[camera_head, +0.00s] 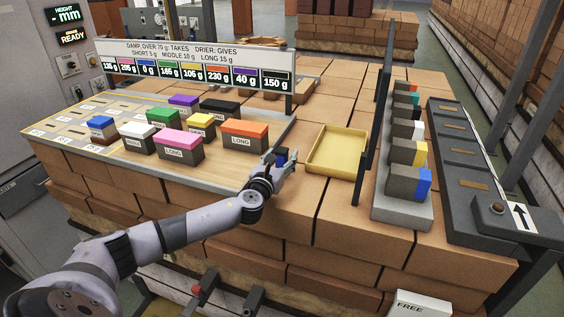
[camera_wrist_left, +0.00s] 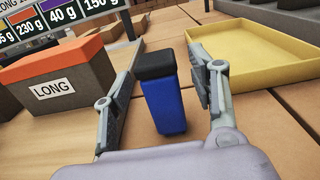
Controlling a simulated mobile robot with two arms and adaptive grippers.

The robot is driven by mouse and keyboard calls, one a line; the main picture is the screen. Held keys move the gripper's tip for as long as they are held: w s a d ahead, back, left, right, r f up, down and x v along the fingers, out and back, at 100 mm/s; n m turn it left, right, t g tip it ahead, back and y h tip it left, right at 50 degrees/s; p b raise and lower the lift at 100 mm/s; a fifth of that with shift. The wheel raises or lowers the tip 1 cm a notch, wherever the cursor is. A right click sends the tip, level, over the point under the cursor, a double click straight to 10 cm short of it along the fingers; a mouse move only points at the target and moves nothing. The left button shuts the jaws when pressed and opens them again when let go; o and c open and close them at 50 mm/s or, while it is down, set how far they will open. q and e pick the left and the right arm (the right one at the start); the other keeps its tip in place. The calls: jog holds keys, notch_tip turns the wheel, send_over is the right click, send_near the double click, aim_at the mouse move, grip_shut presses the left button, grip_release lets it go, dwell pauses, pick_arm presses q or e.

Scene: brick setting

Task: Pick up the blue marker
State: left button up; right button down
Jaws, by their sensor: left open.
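The blue marker (camera_wrist_left: 163,105) is a short blue block with a black top. It stands upright on the brick surface in the left wrist view, between the two fingers of my left gripper (camera_wrist_left: 166,62). A gap shows on each side of it, so the fingers look apart from it. In the head view the marker (camera_head: 281,155) is small and partly hidden by my left gripper (camera_head: 279,162), which is open beside the wooden board. My right gripper is not in view.
An orange-topped block labelled LONG (camera_wrist_left: 58,80) stands close on the left. A yellow tray (camera_head: 335,150) lies close on the right. Several colour-topped blocks stand on the board (camera_head: 215,172). A dark upright post (camera_head: 371,120) and a grey rack (camera_head: 400,212) stand further right.

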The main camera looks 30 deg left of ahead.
pick_arm(q)
jog(key=shift+w, duration=0.35)
jog(key=shift+a, duration=0.1)
grip_shut()
dwell(0.4)
jog(key=shift+r, duration=0.1)
notch_tip(320, 180, up, 20)
dwell(0.5)
